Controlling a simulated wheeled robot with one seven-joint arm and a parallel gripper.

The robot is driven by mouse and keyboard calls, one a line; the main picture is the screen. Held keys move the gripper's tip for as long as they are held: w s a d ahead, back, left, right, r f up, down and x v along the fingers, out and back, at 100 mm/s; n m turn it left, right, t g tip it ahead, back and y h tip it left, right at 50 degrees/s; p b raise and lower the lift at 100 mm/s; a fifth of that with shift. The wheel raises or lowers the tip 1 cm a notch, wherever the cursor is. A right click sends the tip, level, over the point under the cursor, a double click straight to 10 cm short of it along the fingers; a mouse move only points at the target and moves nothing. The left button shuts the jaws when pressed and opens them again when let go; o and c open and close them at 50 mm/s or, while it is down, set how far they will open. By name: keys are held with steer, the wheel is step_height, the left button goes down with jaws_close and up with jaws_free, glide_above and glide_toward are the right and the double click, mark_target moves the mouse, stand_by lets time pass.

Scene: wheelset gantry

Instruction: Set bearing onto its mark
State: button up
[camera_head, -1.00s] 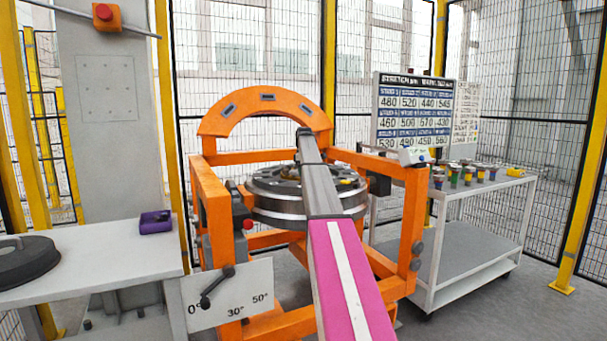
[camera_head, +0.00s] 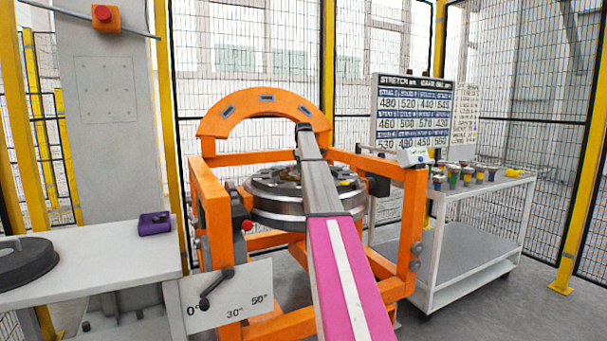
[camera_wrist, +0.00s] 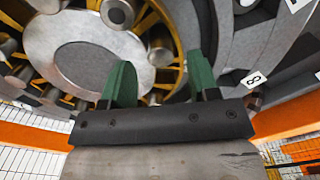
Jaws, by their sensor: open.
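A round steel assembly (camera_head: 278,216) lies inside the orange gantry frame, partly hidden behind my arm. The wrist view shows its upper face close up, with a grey central disc (camera_wrist: 84,68), yellow spokes and several round metal studs (camera_wrist: 117,13). I cannot tell which part is the bearing. White tags sit on the grey outer ring, one reading 8 (camera_wrist: 254,79). My gripper (camera_wrist: 160,62) is open, with two green fingers apart over this face and nothing between them. In the head view the gripper itself is hidden or too small to tell.
An orange arch (camera_head: 264,98) rises behind the assembly. A panel marked in degrees with a black lever (camera_head: 217,287) is at front left. A white table (camera_head: 110,255) holds a purple box (camera_head: 155,224) and a dark round part (camera_head: 28,262). A trolley (camera_head: 455,250) with small parts stands right.

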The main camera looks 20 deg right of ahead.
step_height(320, 180, up, 8)
stand_by(0.6)
